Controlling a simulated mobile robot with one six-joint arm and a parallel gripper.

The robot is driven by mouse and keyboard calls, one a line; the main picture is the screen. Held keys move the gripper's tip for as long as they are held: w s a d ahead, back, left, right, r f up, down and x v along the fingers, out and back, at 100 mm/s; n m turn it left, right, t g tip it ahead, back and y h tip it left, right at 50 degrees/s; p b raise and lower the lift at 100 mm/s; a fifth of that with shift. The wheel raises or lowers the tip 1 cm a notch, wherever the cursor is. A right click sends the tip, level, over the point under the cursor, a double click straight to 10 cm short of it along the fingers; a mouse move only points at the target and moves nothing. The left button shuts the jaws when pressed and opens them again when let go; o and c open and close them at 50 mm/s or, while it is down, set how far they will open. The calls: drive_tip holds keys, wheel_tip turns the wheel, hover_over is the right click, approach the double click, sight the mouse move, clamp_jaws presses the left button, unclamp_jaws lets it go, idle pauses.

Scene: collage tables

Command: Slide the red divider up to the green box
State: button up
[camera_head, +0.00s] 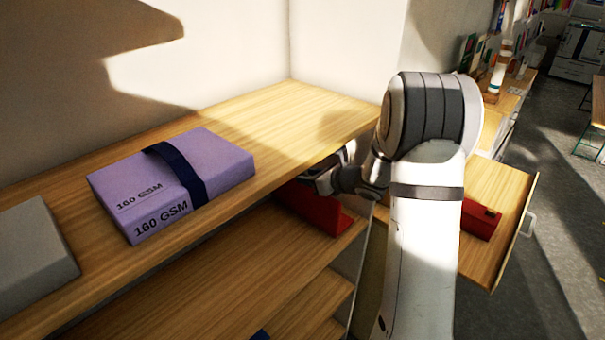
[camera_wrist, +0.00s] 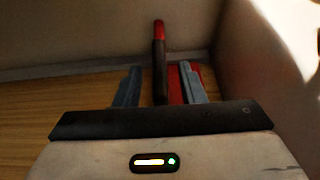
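The red divider (camera_head: 325,218) stands on a lower shelf, below the top shelf's right end. It is partly hidden by the top shelf and my arm. In the wrist view its upright plate (camera_wrist: 159,32) appears edge-on, red at the top and dark lower down, with a red foot (camera_wrist: 175,80) to its right. My gripper (camera_wrist: 160,86) is open, with one finger on each side of the plate and a visible gap on both sides. In the head view my gripper (camera_head: 322,182) is partly hidden at the shelf edge. I see no green box.
On the top shelf (camera_head: 270,112) lie a purple 160 GSM pack (camera_head: 175,180) with a dark band and a grey box (camera_head: 35,255). An open drawer (camera_head: 505,215) at right holds a red object (camera_head: 480,219). A wall (camera_wrist: 255,60) stands right of the divider.

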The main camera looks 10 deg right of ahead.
drive_tip(key=shift+x, duration=1.65)
drive_tip(key=shift+s, duration=0.1)
drive_tip(key=shift+c, duration=0.3)
clamp_jaws()
